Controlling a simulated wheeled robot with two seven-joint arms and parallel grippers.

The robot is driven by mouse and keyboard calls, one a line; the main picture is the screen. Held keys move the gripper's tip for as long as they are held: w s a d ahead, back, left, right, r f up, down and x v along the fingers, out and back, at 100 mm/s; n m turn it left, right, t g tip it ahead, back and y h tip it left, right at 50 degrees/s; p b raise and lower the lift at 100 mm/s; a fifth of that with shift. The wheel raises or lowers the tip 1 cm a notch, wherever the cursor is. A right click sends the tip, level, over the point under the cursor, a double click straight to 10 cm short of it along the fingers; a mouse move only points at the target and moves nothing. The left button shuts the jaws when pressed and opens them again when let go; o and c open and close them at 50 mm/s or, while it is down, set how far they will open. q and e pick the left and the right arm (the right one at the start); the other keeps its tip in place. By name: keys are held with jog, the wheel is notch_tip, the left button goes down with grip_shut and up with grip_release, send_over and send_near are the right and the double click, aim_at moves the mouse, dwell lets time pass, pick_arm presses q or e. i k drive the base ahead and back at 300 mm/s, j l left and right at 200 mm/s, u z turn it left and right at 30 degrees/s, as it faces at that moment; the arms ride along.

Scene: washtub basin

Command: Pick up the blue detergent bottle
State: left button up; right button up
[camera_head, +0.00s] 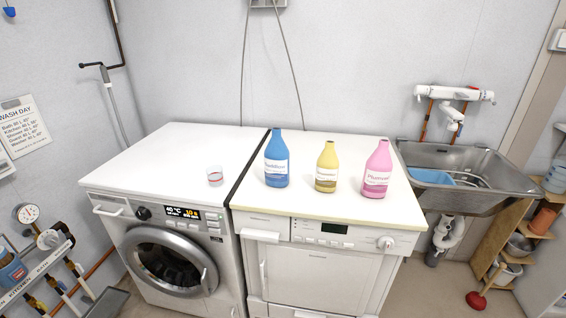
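The blue detergent bottle (276,162) stands upright on the white top of the right-hand machine, near that top's left edge. A yellow bottle (326,170) stands to its right, and a pink bottle (377,172) stands right of the yellow one. The three bottles stand apart from each other. Neither of my grippers shows in the head view, so nothing is seen touching the blue bottle.
A small clear cup (215,177) with a red band stands on the washing machine (160,150), left of the blue bottle. A dark gap parts the two machines. A metal sink (480,200) is at the right. The washing machine's top is otherwise clear.

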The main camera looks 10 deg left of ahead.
aim_at(277, 157)
jog(key=i+j+z, duration=0.35)
jog(key=j, duration=0.3)
jog(key=j+z, duration=0.2)
jog(key=j, duration=0.15)
jog(key=i+j+z, duration=0.2)
jog(key=j, duration=0.2)
